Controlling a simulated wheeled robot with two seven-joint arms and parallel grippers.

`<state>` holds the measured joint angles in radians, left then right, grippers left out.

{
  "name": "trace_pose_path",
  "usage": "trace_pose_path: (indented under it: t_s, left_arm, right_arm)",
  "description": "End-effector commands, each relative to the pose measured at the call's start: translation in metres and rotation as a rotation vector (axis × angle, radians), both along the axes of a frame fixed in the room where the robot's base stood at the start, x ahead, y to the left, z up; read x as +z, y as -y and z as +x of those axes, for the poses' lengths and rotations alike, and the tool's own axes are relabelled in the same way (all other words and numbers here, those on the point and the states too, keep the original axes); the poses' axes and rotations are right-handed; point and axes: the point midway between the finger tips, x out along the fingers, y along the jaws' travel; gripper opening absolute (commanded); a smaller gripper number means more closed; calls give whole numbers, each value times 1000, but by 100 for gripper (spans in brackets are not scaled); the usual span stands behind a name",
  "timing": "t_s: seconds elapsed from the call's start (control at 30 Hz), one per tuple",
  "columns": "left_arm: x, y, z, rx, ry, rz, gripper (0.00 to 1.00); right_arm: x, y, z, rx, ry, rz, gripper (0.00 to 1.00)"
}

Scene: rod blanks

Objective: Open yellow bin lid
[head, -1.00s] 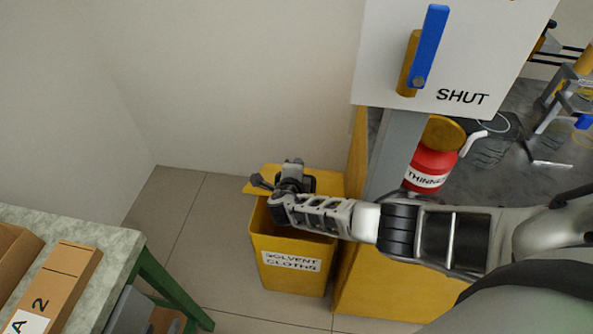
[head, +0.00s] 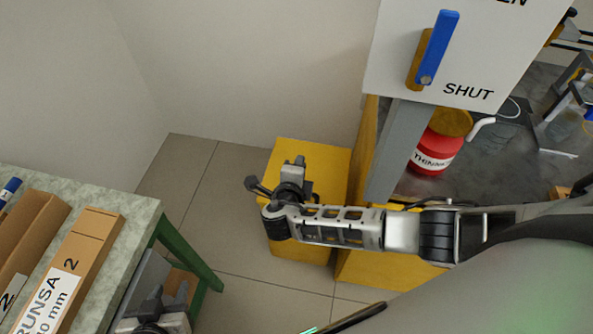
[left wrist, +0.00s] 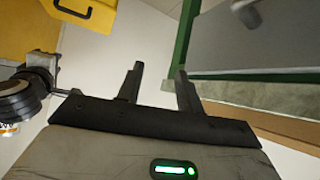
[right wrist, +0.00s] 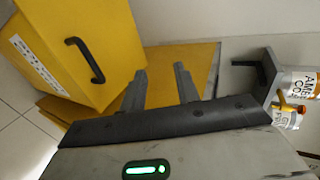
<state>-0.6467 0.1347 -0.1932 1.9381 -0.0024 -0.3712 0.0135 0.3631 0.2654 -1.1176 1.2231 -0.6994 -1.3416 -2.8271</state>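The yellow bin (head: 325,165) stands on the floor by the wall. Its lid looks flat and shut over the opening. A black lid handle (right wrist: 85,60) shows in the right wrist view, above the label (right wrist: 35,62) on the bin's front. My right gripper (right wrist: 160,82) is open and empty beside the bin.
A green-framed table (head: 135,215) with cardboard boxes (head: 72,265) stands left of the bin. A yellow cabinet (head: 367,150) adjoins the bin on the right. A red thinner can (head: 437,150) and a SHUT panel (head: 455,60) are beyond. Tiled floor lies between table and bin.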

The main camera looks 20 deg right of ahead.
Motion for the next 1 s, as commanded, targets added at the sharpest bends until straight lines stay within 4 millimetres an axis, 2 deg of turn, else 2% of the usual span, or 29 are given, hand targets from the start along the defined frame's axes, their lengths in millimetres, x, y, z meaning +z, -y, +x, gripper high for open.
trace_pose_path:
  t_s: [0.1, 0.23, 0.8, 0.9, 1.0]
  left_arm:
    - [0, 0, 0, 1, 1, -1, 36]
    - [0, 0, 0, 0, 1, -2, 36]
    - [1, 4, -1, -5, -1, -6, 36]
    - [1, 4, -1, -5, -2, -6, 36]
    - [1, 4, -1, -5, -2, -6, 36]
  right_arm:
    - [6, -8, -12, 1, 0, 0, 31]
    - [9, -11, -18, 0, -1, -1, 31]
    - [10, -12, -19, -3, 0, 5, 31]
    - [8, -17, -27, -50, 16, 97, 31]
    - [4, -27, -47, -198, 60, 342, 31]
